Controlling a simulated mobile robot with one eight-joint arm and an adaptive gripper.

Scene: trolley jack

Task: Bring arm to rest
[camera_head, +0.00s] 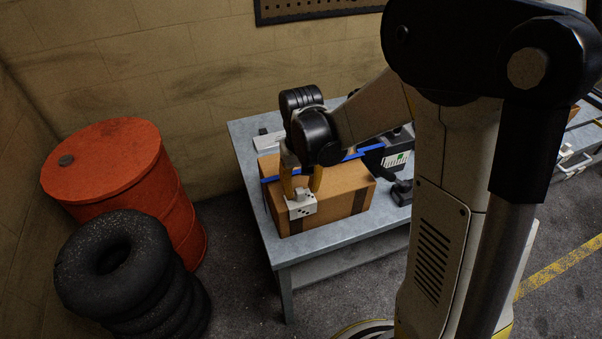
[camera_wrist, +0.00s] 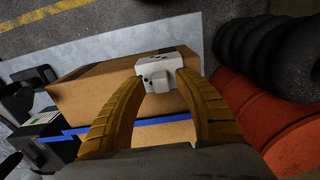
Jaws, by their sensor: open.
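My gripper (camera_head: 301,189) points down over a cardboard box on the workbench, with its two yellow fingers apart. A small white block (camera_head: 302,206) with dark holes is at the fingertips, at the box's near edge. In the wrist view the block (camera_wrist: 160,66) shows just beyond and between the fingertips of my gripper (camera_wrist: 164,84). I cannot tell whether the fingers touch it. My arm is stretched out over the bench.
The cardboard box (camera_head: 344,190) stands on the grey workbench (camera_head: 247,137). A red drum (camera_head: 110,165) and stacked black tyres (camera_head: 120,270) stand on the left. A wall is behind the bench.

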